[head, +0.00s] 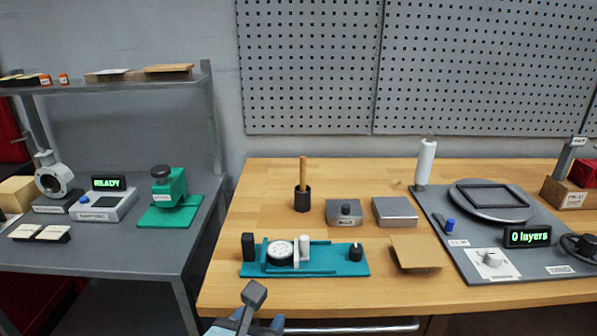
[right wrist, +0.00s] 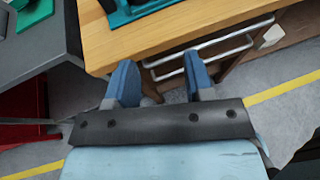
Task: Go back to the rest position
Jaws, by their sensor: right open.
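My right gripper (head: 243,325) shows at the bottom of the head view, in front of the wooden workbench's (head: 270,195) front edge. In the right wrist view, its two blue fingers (right wrist: 160,78) are spread apart with nothing between them. They point toward the bench's front edge and a metal rail below it. The gripper is clear of the things on the bench. My left gripper is not in view.
A teal fixture (head: 345,268) with a round dial gauge (head: 280,252) lies near the bench front. A brown sheet (head: 415,252) lies to its right. A grey panel (head: 460,265) with a "0 layers" display is farther right. A grey table (head: 150,252) stands left, past a gap.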

